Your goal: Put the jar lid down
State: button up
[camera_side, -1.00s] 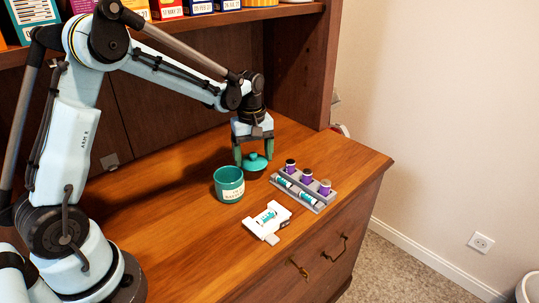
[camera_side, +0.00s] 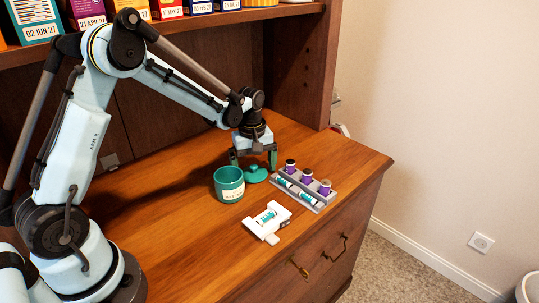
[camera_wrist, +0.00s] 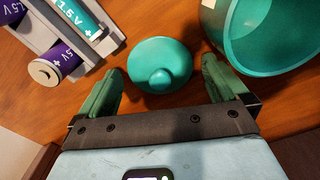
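The teal jar lid (camera_side: 256,175) lies flat on the wooden counter, knob up, just behind and right of the open teal jar (camera_side: 229,188). My gripper (camera_side: 254,161) is above the lid with its fingers spread wide. In the wrist view the lid (camera_wrist: 160,66) sits between and just beyond my two green fingers (camera_wrist: 160,74), with gaps on both sides. Nothing is held. The jar's open mouth (camera_wrist: 268,28) shows at the upper right there.
A grey battery tray (camera_side: 318,207) with purple and teal batteries stands close to the lid's right. A white device holding a battery (camera_side: 267,222) lies nearer the front. Cereal boxes (camera_side: 87,12) stand on the shelf above. The counter left of the jar is clear.

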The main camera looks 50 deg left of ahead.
aim_at(254, 166)
notch_tip(254, 166, up, 12)
jog(key=s+d+m+t, duration=0.3)
jog(key=s+d+m, duration=0.1)
jog(key=s+m, duration=0.2)
jog(key=s+d+r+m+t, duration=0.1)
jog(key=s+d+m+t, duration=0.3)
jog(key=s+m, duration=0.3)
jog(key=shift+s+d+r+m, duration=0.25)
jog(key=shift+s+r+m, duration=0.05)
jog(key=shift+s, duration=0.5)
